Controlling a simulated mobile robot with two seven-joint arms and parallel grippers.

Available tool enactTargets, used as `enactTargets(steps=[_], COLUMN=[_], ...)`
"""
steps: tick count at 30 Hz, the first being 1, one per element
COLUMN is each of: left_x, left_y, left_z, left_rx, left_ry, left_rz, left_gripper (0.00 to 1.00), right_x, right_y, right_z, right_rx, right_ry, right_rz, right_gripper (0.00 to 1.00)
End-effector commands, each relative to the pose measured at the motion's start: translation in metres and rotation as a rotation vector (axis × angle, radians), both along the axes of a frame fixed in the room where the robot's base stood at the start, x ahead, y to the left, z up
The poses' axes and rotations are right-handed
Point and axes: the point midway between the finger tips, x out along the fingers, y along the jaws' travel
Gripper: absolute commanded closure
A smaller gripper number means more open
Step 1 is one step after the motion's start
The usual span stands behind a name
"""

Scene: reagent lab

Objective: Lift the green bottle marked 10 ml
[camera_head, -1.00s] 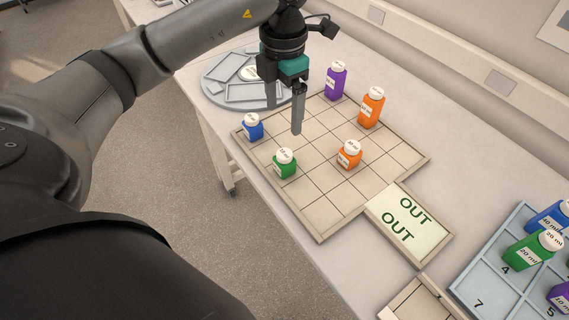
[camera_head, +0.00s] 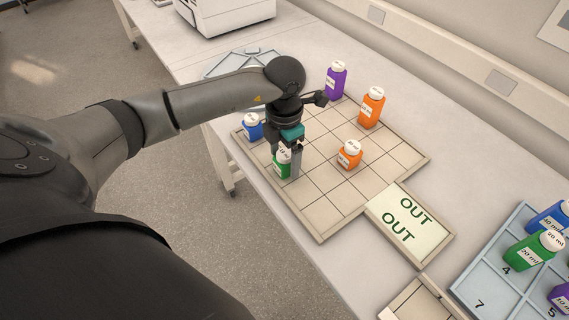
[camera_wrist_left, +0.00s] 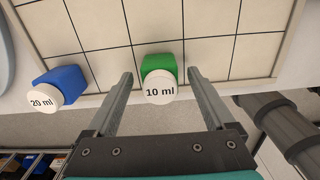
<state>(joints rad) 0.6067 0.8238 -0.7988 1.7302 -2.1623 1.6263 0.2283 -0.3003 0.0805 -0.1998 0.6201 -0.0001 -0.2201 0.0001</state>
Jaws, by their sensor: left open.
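The green bottle (camera_head: 282,169) with a white cap stands upright on the near-left part of the gridded tray (camera_head: 322,232). In the left wrist view its cap (camera_wrist_left: 159,87) reads 10 ml, with the green body (camera_wrist_left: 158,63) behind it. My left gripper (camera_head: 285,174) is lowered around the bottle in the head view and partly hides it. In the left wrist view my left gripper (camera_wrist_left: 160,80) is open, one finger on each side of the bottle, with gaps on both sides. My right gripper is not in view.
A blue bottle (camera_head: 252,127), capped 20 ml in the left wrist view (camera_wrist_left: 62,82), stands close to the left. A small orange bottle (camera_head: 349,155), a tall orange one (camera_head: 371,108) and a purple one (camera_head: 335,82) stand farther off. An OUT panel (camera_head: 408,219) adjoins the tray.

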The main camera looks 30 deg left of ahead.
Motion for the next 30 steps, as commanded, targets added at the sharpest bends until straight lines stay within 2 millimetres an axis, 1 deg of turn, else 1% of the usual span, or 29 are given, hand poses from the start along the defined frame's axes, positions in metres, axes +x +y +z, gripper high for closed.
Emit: enactTargets(steps=[3,8,30], left_x=[-0.0001,0.0,0.0002], left_y=[0.0,-0.0001,-0.0001], left_z=[-0.0042,-0.0038,-0.0033], left_rx=[0.0,0.0,0.0], left_ry=[0.0,0.0,-0.001], left_rz=[-0.001,-0.001,-0.001], left_gripper=[0.12,0.12,0.96], right_x=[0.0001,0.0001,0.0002], right_y=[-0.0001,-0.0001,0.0], right_z=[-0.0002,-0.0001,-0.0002], right_rx=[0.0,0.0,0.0], right_ry=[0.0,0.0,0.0], right_rz=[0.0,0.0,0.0], right_gripper=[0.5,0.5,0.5])
